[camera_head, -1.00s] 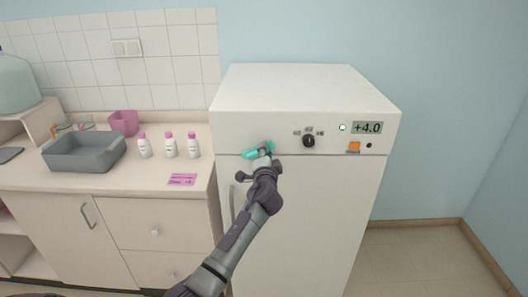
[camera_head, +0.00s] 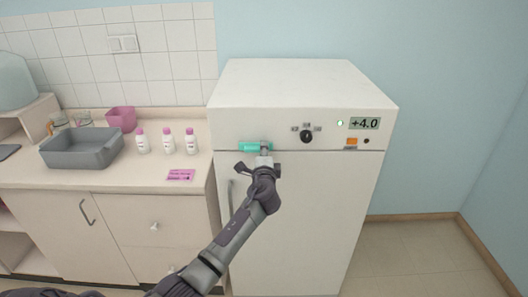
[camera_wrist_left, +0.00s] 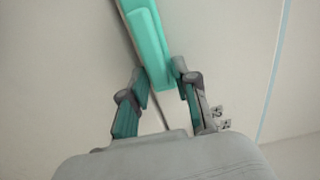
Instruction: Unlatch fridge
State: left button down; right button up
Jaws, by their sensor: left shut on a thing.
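The fridge (camera_head: 297,215) is white and stands right of the counter, with its door closed. A teal latch (camera_head: 252,147) lies across the seam at the top of its door, and it now looks about level in the head view. My left gripper (camera_head: 264,158) is at the latch's right end. In the left wrist view the latch (camera_wrist_left: 148,38) reaches down between the two fingers of my left gripper (camera_wrist_left: 160,95), which is shut on its end. The fingers partly hide that end. My right gripper is not in view.
The fridge's knob (camera_head: 306,136) and +4.0 display (camera_head: 364,123) are right of the latch. A door handle (camera_head: 232,197) is below. The counter at left holds a grey basin (camera_head: 82,151), white bottles (camera_head: 168,142) and a pink container (camera_head: 121,117).

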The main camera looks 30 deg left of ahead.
pick_arm(q)
jog(key=shift+f, duration=0.1)
jog(key=c, duration=1.1)
grip_release()
jog(key=v, duration=1.2)
